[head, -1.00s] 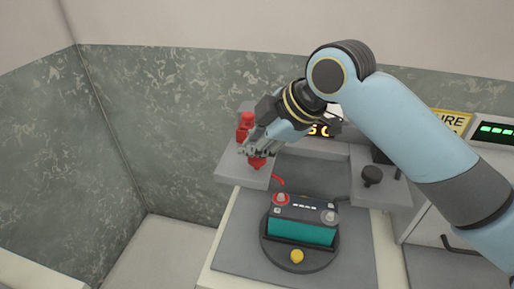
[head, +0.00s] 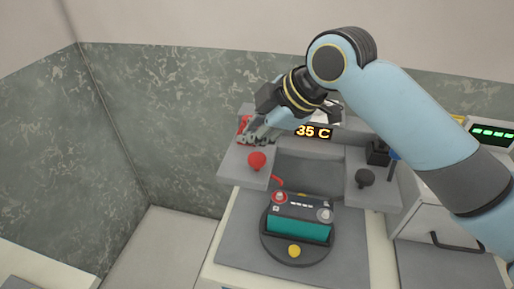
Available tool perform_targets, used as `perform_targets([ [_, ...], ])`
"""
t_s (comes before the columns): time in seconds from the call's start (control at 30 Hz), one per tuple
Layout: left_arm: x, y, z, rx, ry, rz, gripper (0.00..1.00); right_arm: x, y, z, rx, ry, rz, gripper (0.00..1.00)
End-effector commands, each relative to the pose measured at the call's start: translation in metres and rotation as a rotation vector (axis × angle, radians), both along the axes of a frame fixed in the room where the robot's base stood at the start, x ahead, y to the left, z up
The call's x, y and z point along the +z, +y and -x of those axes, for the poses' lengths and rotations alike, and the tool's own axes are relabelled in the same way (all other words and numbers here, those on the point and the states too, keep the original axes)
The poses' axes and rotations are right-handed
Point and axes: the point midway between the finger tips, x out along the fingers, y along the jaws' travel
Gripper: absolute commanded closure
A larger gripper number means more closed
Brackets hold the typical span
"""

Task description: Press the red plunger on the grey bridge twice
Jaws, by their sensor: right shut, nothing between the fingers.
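The grey bridge (head: 232,170) stands behind and around the battery, with a raised block on each side. A round red knob (head: 257,160) sits on its left block and shows fully. A second red piece (head: 243,124) stands farther back on the same block, partly hidden by my right gripper. I cannot tell for sure which of the two is the plunger. My right gripper (head: 250,140) is shut and empty, just behind the round knob and in front of the rear red piece; contact with the latter cannot be told. My left gripper is out of view.
A teal and black battery (head: 300,232) with red and grey terminals sits on a dark round plate (head: 268,250) with a yellow button (head: 294,251). A display (head: 313,132) reads 35 C.

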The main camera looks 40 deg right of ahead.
Motion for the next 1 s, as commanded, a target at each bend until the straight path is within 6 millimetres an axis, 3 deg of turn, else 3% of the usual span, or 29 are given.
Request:
perform_targets([
  [0.03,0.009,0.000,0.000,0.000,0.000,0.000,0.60,0.009,0.000,0.000,0.000,0.000,0.000,1.00],
  [0.27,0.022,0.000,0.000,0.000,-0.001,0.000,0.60,0.028,0.000,0.000,0.000,-0.001,0.000,1.00],
  [1.0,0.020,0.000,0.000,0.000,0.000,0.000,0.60,0.027,0.000,0.000,0.000,0.000,0.000,1.00],
])
